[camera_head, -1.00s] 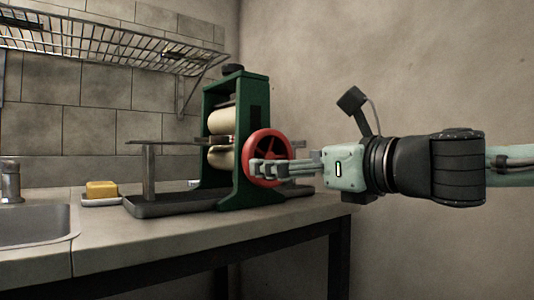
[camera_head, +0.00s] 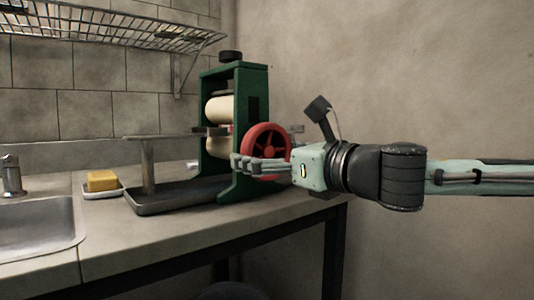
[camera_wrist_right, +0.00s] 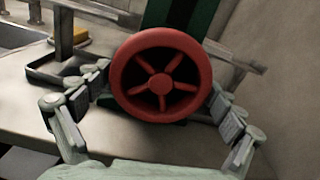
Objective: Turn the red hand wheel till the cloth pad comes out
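The red hand wheel (camera_head: 266,138) is on the right side of the green roller press (camera_head: 229,182). In the right wrist view the wheel (camera_wrist_right: 160,75) shows face on, with five spokes. My right gripper (camera_head: 262,160) is at the wheel with its fingers spread to either side of the rim. One finger passes in front of the wheel in the head view; the other is mostly behind it. I cannot tell whether they touch the rim. Two cream rollers (camera_head: 219,110) sit inside the frame. No cloth pad can be made out. My left gripper is out of view.
A dark tray (camera_head: 170,199) lies under the press, with a raised plate (camera_head: 152,138) on a post at its left. A yellow sponge (camera_head: 103,181) rests on a white dish beside the sink (camera_head: 40,225). A wire rack (camera_head: 110,27) hangs above. A wall is close behind on the right.

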